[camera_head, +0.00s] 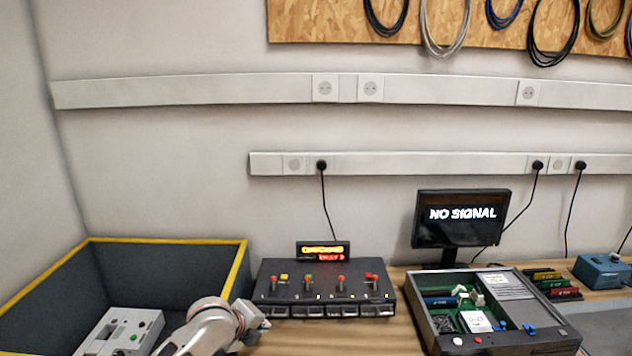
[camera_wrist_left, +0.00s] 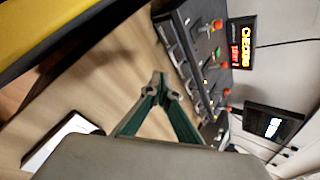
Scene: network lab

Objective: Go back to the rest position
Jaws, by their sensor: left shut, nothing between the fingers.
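My left gripper (camera_head: 256,318) comes in from the bottom left in the head view, in front of the left end of a black switch box. In the left wrist view its two green-edged fingers (camera_wrist_left: 159,84) meet at their tips, with nothing between them. The wooden bench top (camera_wrist_left: 100,92) lies below the fingers. My right gripper is in neither view.
The black box (camera_head: 325,281) has several red-topped switches; its small display (camera_head: 323,251) is lit. A yellow-rimmed grey bin (camera_head: 240,262) holds a white device (camera_head: 130,328). An open computer case (camera_head: 540,338) and a "NO SIGNAL" monitor (camera_head: 462,229) stand right.

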